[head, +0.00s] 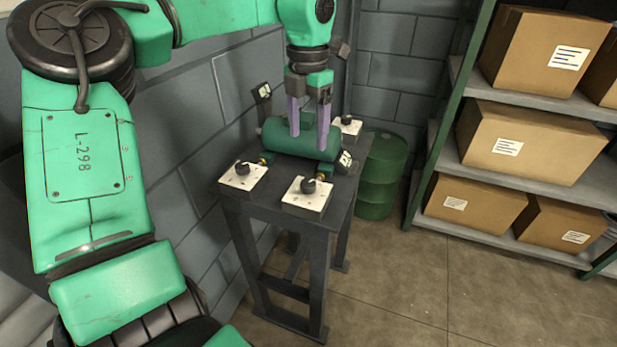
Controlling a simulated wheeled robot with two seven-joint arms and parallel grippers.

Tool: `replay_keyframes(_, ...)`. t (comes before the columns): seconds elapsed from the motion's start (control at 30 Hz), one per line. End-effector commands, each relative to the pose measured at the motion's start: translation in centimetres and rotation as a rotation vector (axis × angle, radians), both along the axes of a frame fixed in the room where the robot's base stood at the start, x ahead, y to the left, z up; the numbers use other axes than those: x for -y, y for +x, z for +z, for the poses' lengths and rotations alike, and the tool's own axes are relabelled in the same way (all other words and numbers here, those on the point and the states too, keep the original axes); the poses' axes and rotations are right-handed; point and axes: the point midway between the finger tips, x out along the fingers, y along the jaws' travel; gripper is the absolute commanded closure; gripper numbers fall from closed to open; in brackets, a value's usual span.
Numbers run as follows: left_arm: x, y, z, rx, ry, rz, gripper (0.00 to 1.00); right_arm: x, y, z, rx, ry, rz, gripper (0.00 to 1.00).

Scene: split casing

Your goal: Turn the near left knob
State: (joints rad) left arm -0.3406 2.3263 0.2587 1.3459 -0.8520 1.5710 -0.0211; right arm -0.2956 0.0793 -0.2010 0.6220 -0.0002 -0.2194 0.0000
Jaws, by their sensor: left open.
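A dark table carries a green horizontal cylinder casing (275,137) with small brass fittings at its near side. The near left knob (242,168) is black and sits on a white plate (238,181) at the table's near left corner. A near right knob (308,186) and a far right knob (346,119) sit on similar white plates. My left gripper (309,138) points down over the casing, with its two purple fingers apart on either side of a small green block on top. It is away from the near left knob. I cannot tell whether the fingers touch the casing. My right gripper is out of view.
A small gauge (262,91) stands behind the casing, and another (344,160) is at its right end. A grey block wall is close on the left. A green drum (382,175) stands right of the table, near shelves with cardboard boxes (530,143). The front floor is clear.

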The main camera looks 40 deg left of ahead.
Motion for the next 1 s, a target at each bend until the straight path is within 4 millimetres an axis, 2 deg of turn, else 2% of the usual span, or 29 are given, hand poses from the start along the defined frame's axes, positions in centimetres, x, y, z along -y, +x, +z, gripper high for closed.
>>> replay_keyframes(0.17, 0.1, -0.1, -4.8, -0.005, -0.006, -0.002, 0.23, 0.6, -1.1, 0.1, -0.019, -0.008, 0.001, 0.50)
replay_keyframes(0.4, 0.1, 0.0, -10.6, -0.003, -0.006, -0.001, 0.23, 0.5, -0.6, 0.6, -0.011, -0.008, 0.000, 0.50)
replay_keyframes(0.57, 0.0, 0.0, -12.4, -0.001, -0.006, 0.000, 0.23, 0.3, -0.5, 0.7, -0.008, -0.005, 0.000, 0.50)
replay_keyframes(0.8, 0.0, 0.0, -12.6, 0.001, -0.005, 0.000, 0.23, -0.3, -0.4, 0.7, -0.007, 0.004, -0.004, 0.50)
replay_keyframes(0.87, 0.0, 0.0, -12.6, 0.001, -0.005, 0.000, 0.42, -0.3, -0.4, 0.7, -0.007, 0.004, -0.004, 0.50)
replay_keyframes(1.0, 0.0, 0.0, -12.6, 0.001, -0.005, 0.000, 0.96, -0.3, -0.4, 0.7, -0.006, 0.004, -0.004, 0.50)
